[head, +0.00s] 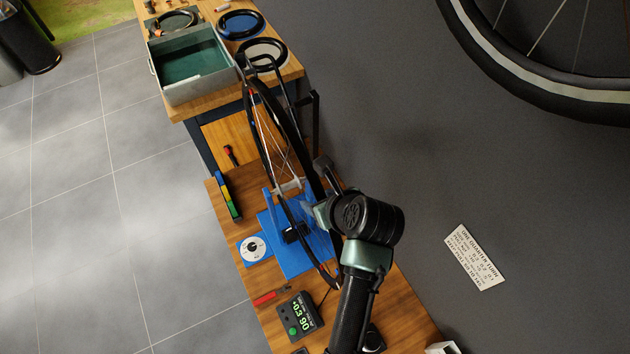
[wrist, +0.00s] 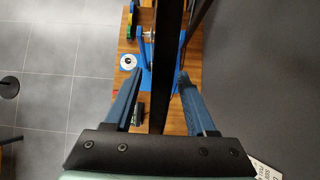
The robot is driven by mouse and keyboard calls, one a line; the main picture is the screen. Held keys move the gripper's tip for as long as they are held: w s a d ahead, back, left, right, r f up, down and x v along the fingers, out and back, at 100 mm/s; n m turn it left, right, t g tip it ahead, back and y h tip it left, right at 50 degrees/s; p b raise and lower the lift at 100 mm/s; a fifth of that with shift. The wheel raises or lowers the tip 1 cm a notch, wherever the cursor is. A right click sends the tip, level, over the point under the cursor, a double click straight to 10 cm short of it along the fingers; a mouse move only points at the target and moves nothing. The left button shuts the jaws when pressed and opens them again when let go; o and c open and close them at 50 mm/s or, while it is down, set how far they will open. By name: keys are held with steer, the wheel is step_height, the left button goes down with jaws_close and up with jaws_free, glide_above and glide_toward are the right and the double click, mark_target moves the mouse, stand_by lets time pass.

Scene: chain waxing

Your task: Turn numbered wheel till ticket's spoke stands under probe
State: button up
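The spoked wheel (head: 289,122) stands upright in a blue stand (head: 312,252) on the wooden bench. Its dark tyre (wrist: 166,60) runs down the middle of the wrist view. My gripper (wrist: 162,73) is open, with one blue finger on each side of the tyre and a visible gap on both sides. In the head view my wrist hides part of the wheel's right side. A small dark block (head: 296,232) sits low in the stand; I cannot tell whether it is the probe. Spoke numbers are not readable, and I cannot pick out the ticket with certainty.
A display (head: 300,316) reads about "+0.3 90". A dial card (head: 254,248), a red-handled tool (head: 270,296) and a coloured strip (head: 228,195) lie on the bench. A metal tray (head: 160,72) stands behind. A printed placard (head: 475,257) is at right.

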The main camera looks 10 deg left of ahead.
steer(key=shift+o, duration=1)
steer(key=shift+d, duration=0.1)
steer(key=v, duration=1)
steer(key=shift+w, duration=0.1)
